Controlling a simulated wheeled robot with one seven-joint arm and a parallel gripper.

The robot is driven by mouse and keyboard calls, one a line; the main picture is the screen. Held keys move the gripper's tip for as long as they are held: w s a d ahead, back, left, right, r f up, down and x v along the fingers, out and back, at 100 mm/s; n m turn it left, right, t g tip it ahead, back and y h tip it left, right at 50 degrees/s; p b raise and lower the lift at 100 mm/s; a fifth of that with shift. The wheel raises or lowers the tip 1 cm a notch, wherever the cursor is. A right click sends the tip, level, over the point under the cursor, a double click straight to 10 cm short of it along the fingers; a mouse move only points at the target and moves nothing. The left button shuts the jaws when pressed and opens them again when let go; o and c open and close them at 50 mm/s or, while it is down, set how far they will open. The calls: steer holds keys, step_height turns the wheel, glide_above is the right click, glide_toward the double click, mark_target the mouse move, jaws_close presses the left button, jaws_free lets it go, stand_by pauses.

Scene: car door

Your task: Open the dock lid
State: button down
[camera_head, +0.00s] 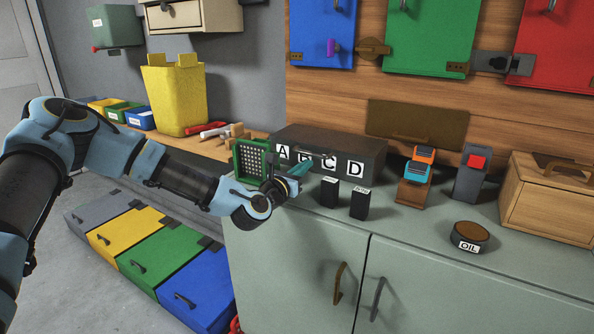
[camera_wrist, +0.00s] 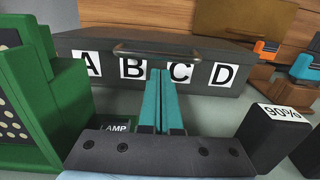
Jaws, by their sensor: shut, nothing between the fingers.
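The dock is a dark grey box (camera_head: 345,142) on the counter, with the letters A, B, C and D on white labels across its front. In the wrist view its lid looks closed, with a bar handle (camera_wrist: 170,49) along the upper front edge. My gripper (camera_head: 306,166) is just in front of the dock. In the wrist view its teal fingers (camera_wrist: 161,76) are pressed together and empty, their tips below the handle, between labels B and C. I cannot tell whether they touch the front.
A green holed box (camera_head: 250,163) stands left of my gripper. Small black blocks (camera_head: 329,192) (camera_head: 360,203) stand on the counter to the right. Orange and teal items on a brown stand (camera_head: 414,190), an oil tin (camera_head: 469,237) and a wooden box (camera_head: 545,203) are farther right.

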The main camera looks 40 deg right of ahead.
steer(key=shift+w+d, duration=0.1)
steer(key=shift+d, duration=0.3)
